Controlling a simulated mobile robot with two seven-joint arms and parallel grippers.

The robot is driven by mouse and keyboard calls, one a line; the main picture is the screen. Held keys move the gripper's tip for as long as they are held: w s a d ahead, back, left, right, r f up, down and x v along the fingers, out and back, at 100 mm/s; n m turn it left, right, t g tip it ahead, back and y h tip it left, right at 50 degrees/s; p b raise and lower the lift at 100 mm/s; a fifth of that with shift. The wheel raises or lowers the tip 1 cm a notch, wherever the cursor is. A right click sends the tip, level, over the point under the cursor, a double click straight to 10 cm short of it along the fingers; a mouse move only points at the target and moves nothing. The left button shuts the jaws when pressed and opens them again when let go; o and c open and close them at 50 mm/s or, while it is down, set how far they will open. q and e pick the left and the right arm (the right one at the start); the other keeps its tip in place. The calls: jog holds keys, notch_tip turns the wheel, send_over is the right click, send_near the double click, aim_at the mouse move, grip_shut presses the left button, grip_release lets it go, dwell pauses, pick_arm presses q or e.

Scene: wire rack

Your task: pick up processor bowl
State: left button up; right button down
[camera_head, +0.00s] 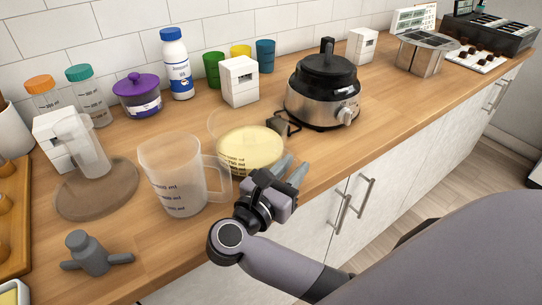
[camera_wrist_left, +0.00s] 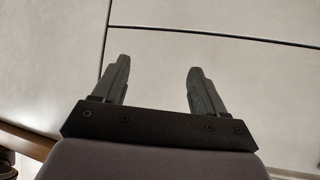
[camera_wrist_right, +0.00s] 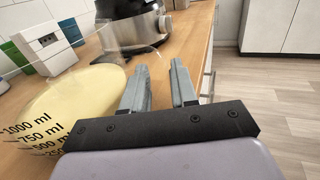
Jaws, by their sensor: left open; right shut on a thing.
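The processor bowl (camera_head: 250,148) is a clear, round vessel with dark volume marks and pale yellow contents. It is near the counter's front edge, and the right wrist view shows it at left (camera_wrist_right: 85,95). My right gripper (camera_head: 294,168) is at its front right side, shut on it. The fingers (camera_wrist_right: 160,88) stand a little apart, and the clear part between them is hard to make out. I cannot tell if the bowl touches the counter. My left gripper (camera_wrist_left: 158,80) is open and empty before a pale panelled surface; the head view does not show it.
A clear measuring jug (camera_head: 175,178) stands close left of the bowl. A black and steel processor base (camera_head: 322,92) stands behind right, with a small dark part (camera_head: 281,125) beside it. A white box (camera_head: 239,80) is behind. The counter right of the base (camera_head: 400,95) is mostly clear.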

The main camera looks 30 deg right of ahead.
jog(key=shift+r, duration=0.35)
notch_tip(320, 180, up, 19)
jog(key=shift+r, duration=0.2)
dwell(1.1)
jog(key=shift+r, duration=0.1)
dwell(0.9)
